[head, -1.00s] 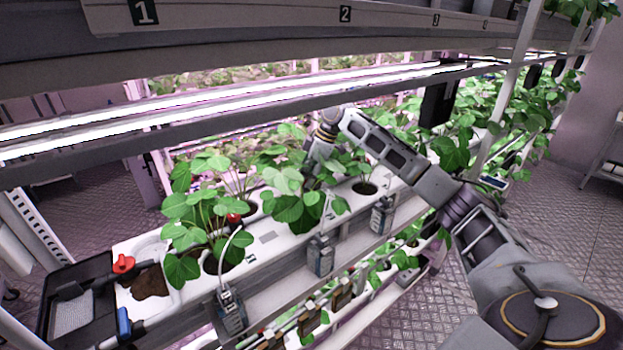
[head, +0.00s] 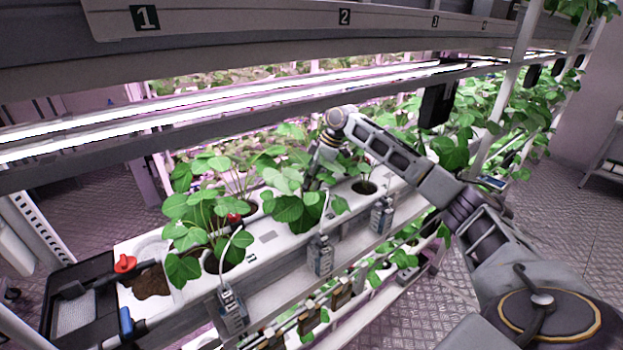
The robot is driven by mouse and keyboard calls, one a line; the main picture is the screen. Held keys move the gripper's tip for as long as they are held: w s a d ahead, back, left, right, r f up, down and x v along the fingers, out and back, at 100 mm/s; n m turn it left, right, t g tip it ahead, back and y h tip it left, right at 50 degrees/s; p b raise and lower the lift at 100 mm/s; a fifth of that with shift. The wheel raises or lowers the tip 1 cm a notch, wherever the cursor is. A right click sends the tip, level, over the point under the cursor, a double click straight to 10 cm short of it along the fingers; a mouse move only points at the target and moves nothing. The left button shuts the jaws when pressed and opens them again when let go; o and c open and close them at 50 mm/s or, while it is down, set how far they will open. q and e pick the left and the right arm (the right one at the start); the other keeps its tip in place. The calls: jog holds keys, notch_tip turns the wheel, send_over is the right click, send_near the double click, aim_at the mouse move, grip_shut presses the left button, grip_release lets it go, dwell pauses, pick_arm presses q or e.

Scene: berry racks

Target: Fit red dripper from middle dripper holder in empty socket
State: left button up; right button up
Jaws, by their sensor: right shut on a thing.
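My right gripper (head: 316,172) points down among the strawberry leaves over the white trough (head: 262,238), behind the middle plant (head: 298,212). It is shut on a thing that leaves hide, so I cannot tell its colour. Grey dripper holders hang on the trough's front: a left one (head: 231,308), a middle one (head: 320,256) and a right one (head: 381,214). No red dripper shows clearly in the middle holder. A small red spot (head: 233,217) shows among the left plant's leaves; I cannot tell what it is. My left gripper is not in view.
A black tray (head: 50,310) stands at the trough's left end, with a red-topped part (head: 124,263) and a blue part (head: 125,319) nearby. A dark round hole (head: 365,187) shows at the right.

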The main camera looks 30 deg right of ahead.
jog(key=shift+s+f, duration=0.15)
jog(key=shift+f, duration=0.25)
jog(key=shift+s+a+f, duration=0.1)
jog(key=shift+f, duration=0.2)
jog(key=o, duration=0.7)
jog(key=shift+o, duration=0.2)
jog(key=shift+f, duration=0.1)
jog(key=shift+r, duration=0.3)
jog(key=shift+w+r, duration=0.1)
jog(key=shift+w, duration=0.1)
